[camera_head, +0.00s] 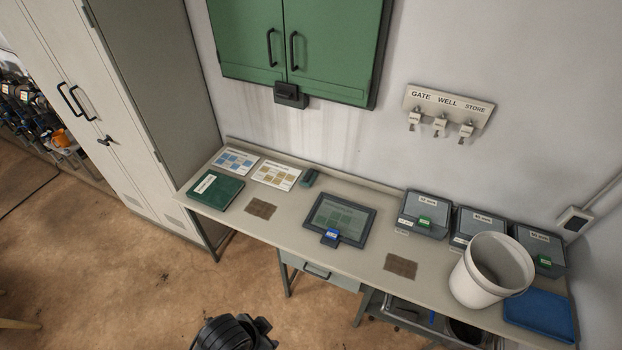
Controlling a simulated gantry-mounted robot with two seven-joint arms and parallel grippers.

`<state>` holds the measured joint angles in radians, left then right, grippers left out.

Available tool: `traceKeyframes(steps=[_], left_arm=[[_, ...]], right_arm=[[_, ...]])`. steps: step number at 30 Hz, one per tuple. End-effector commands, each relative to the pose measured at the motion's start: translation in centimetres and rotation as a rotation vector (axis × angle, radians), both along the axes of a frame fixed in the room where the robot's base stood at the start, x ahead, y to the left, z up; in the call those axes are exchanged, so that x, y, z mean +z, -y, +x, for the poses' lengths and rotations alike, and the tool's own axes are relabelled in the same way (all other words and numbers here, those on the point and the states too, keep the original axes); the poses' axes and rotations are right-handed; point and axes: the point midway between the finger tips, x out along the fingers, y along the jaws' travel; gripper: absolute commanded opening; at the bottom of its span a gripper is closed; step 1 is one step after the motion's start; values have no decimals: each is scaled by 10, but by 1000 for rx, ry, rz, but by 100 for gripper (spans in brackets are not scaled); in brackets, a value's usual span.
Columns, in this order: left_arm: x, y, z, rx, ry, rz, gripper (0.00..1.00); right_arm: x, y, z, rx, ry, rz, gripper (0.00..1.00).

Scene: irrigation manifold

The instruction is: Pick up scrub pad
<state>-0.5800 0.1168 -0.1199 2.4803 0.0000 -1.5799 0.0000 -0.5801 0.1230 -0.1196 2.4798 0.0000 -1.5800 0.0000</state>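Two small flat brown squares with a rough, coarse texture lie on the workbench, and either could be a scrub pad. One brown square (261,208) is left of the tablet, near the front edge. The other brown square (400,265) is right of the tablet, also near the front edge. Nothing covers or touches either one. I cannot tell from their look alone which is the scrub pad. No fingertips of my left or right gripper show in the view.
The workbench (348,258) carries a green book (215,190), printed cards (276,175), a dark tablet (340,219), several lidded grey bins (425,214), a white bucket (490,270) and a blue tray (540,314). A tall cabinet (120,110) stands left. Bare bench surrounds both squares.

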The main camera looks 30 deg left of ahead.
Motion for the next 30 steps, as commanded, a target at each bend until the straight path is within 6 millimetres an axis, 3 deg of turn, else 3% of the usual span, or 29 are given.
traceKeyframes(steps=[12, 23, 30], left_arm=[[0, -2, 0, -6, 0, 9, 44], [0, 0, 0, -2, 0, 3, 99], [0, 0, 0, 4, 0, -1, 100]], right_arm=[[0, -2, 0, -5, 0, 8, 43], [0, -1, 0, -4, 0, 5, 43], [0, 0, 0, 2, 0, -2, 43]])
